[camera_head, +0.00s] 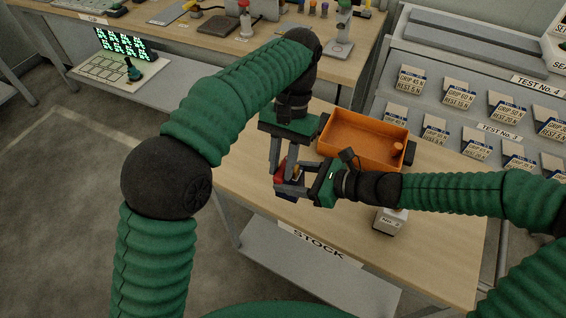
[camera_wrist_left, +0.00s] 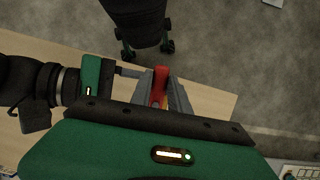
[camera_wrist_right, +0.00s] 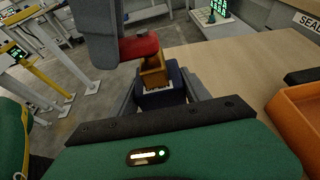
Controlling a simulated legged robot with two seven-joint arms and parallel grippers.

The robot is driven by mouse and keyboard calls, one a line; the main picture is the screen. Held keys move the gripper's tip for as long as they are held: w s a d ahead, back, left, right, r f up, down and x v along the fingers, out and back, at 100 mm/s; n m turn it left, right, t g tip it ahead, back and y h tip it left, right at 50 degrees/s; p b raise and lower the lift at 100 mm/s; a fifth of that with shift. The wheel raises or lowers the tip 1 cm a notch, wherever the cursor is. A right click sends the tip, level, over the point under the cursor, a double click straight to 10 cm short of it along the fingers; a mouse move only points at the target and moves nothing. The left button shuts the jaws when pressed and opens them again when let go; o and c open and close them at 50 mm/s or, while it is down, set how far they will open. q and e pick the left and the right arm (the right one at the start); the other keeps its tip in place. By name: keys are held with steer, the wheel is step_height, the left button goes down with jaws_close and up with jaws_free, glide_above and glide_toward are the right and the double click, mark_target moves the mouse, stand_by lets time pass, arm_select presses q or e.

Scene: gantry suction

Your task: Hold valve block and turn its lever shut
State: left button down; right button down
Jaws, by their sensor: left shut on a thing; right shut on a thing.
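The valve block has a dark blue base (camera_wrist_right: 162,88) with a brass valve body (camera_wrist_right: 153,70) on top. A red lever (camera_wrist_right: 138,48) sits on the brass body and points left in the right wrist view. My right gripper (camera_head: 288,187) is shut on the blue base from the right side. My left gripper (camera_head: 280,171) reaches down from above and is shut on the red lever, which shows between its fingers in the left wrist view (camera_wrist_left: 160,86). In the head view the fingers hide most of the block, so I cannot tell whether it touches the table.
An orange bin (camera_head: 366,158) stands on the wooden table (camera_head: 440,240) just behind my right gripper. A small grey labelled block (camera_head: 391,220) stands in front of my right wrist. A sloped panel with labelled blocks (camera_head: 480,120) is at the right. The table's left edge is close to the grippers.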

arm_select(q)
steer(key=shift+a, duration=0.4)
arm_select(e)
steer(key=shift+w+d, duration=0.25)
arm_select(q)
steer(key=c, duration=1.2)
jaws_free()
steer(key=shift+c, duration=0.2)
steer(key=shift+d, duration=0.15)
arm_select(e)
steer(key=shift+s+a, duration=0.15)
arm_select(q)
steer(key=shift+d, duration=0.1)
arm_select(e)
steer(key=shift+a, duration=0.1)
